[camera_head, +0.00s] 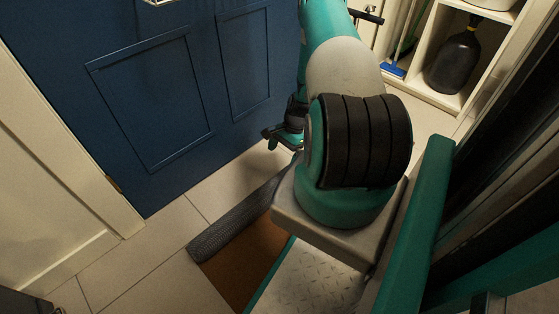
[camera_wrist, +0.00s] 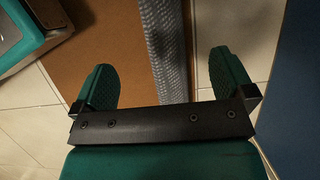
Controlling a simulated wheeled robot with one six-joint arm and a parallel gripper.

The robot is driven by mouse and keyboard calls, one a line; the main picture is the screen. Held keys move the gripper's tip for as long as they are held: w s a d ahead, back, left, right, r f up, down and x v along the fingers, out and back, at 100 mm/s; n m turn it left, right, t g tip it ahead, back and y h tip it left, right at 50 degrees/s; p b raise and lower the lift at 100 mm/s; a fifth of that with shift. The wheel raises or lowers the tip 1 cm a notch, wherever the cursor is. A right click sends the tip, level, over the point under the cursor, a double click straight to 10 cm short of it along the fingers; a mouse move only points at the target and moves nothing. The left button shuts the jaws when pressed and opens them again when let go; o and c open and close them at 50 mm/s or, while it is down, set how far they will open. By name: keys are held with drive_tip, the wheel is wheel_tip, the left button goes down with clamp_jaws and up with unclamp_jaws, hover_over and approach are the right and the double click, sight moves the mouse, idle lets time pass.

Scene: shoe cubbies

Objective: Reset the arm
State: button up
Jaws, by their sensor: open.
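My gripper (camera_wrist: 165,88) is open in the wrist view, with its two green fingers spread wide and nothing between them. Beneath it lie a brown doormat (camera_wrist: 95,45) with a grey border and pale floor tiles. In the head view my gripper (camera_head: 275,138) shows small and partly hidden behind my arm, close to the blue door. My arm is teal, grey and black and fills the middle of the head view.
A blue panelled door (camera_head: 150,100) stands at the left and back. A white cubby (camera_head: 440,90) at the upper right holds a dark bottle (camera_head: 455,62). A blue broom (camera_head: 393,69) stands beside it. Tiled floor (camera_head: 150,245) is clear at the lower left.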

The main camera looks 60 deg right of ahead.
drive_tip(key=shift+d+r, duration=0.2)
drive_tip(key=shift+r, duration=0.35)
